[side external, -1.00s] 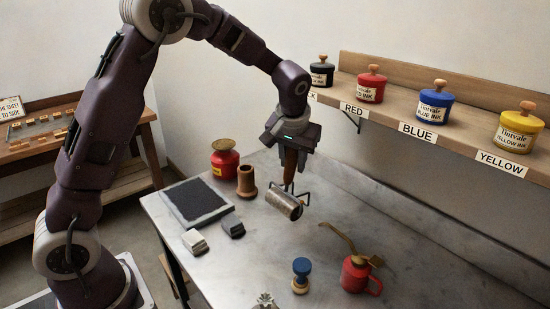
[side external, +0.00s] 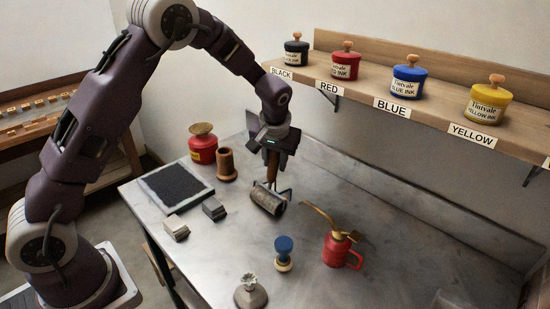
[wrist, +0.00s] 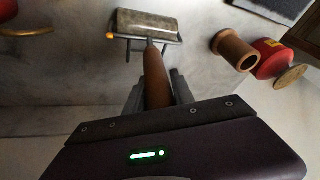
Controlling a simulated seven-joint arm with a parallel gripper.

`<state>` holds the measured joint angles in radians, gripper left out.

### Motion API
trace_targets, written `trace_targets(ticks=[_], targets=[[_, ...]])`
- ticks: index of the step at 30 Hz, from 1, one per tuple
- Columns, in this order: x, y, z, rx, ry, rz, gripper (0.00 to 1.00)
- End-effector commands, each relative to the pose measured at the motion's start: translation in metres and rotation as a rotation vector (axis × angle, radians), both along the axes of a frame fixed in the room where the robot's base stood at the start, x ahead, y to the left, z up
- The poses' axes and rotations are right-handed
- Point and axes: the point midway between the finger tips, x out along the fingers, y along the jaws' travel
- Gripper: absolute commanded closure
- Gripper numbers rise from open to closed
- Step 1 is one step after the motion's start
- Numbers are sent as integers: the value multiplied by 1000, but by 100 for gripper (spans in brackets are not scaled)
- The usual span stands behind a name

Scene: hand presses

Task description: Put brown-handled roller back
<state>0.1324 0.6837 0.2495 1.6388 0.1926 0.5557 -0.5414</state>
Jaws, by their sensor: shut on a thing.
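My gripper (side external: 273,152) is shut on the handle of the brown-handled roller and points down over the metal table. The roller's grey cylinder (side external: 267,201) hangs below in its wire frame, close to the tabletop; I cannot tell whether it touches. In the wrist view, the brown handle (wrist: 155,78) lies between my fingers (wrist: 157,93), with the cylinder (wrist: 147,23) beyond it. No separate rest for the roller can be made out.
Left of the roller stand a brown cup (side external: 227,166), a red tin (side external: 203,150), a black slab (side external: 175,187) and two small blocks. In front are a blue-topped stamp (side external: 283,253) and a red oil can (side external: 338,250). Ink jars line the shelf (side external: 430,104).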

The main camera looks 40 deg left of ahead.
Motion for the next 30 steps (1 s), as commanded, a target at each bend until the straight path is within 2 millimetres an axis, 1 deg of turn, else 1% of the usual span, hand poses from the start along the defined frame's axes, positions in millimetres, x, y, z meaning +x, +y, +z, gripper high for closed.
trace_targets(ticks=[24,25,28,29,30], targets=[[0,0,-4,0,0,0,100],[0,0,-4,0,-1,0,69],[0,0,-4,0,0,0,49],[0,0,-4,0,0,0,45],[0,0,-4,0,0,0,45]])
